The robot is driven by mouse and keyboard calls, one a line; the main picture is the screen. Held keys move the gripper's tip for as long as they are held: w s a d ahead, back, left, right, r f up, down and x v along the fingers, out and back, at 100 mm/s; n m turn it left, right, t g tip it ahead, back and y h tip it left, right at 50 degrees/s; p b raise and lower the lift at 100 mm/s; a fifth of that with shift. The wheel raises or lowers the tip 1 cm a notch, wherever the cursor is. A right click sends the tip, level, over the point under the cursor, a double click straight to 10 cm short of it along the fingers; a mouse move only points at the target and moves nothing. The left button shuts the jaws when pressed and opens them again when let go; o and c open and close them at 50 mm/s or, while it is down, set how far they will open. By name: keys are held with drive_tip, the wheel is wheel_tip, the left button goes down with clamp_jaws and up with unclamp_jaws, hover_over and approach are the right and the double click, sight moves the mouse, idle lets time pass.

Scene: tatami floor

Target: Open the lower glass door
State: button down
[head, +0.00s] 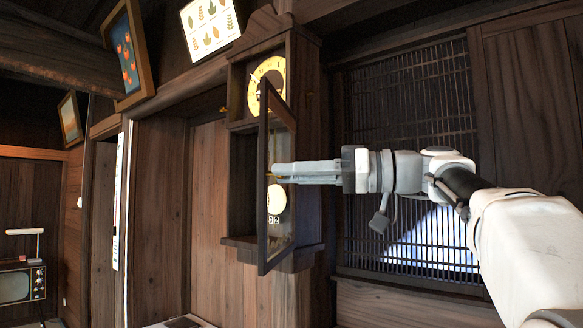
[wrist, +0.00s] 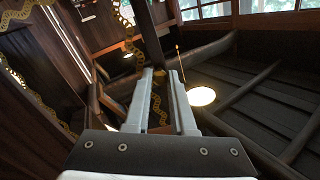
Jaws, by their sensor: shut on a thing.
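A wall clock (head: 244,196) hangs in the middle of the head view. Its lower glass door (head: 264,232) stands swung outward, well away from the case. My gripper (head: 272,170) reaches in from the right, with its tips at the door's free edge, shut on a small brass-coloured knob there. The fingers hide most of the knob. The round pendulum bob (head: 277,199) shows just below the fingers.
The clock's round yellow dial (head: 267,84) is above the door. A dark lattice window (head: 410,110) is behind my arm. Framed pictures (head: 130,50) hang at the upper left. An old television (head: 20,284) stands at the far left. The space left of the door is clear.

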drive_tip(key=shift+d+r+g, duration=0.15)
drive_tip(key=shift+d+g, duration=0.25)
drive_tip(key=shift+d, duration=0.05)
drive_tip(key=shift+n, duration=0.3)
drive_tip(key=c, duration=0.8)
unclamp_jaws()
drive_tip(key=shift+o, duration=0.2)
drive_tip(key=shift+d, duration=0.1)
drive_tip(key=s+d+p, duration=0.1)
drive_tip(key=d+p, duration=0.2)
drive_tip(key=d, duration=1.4)
drive_tip(key=shift+s, duration=0.4)
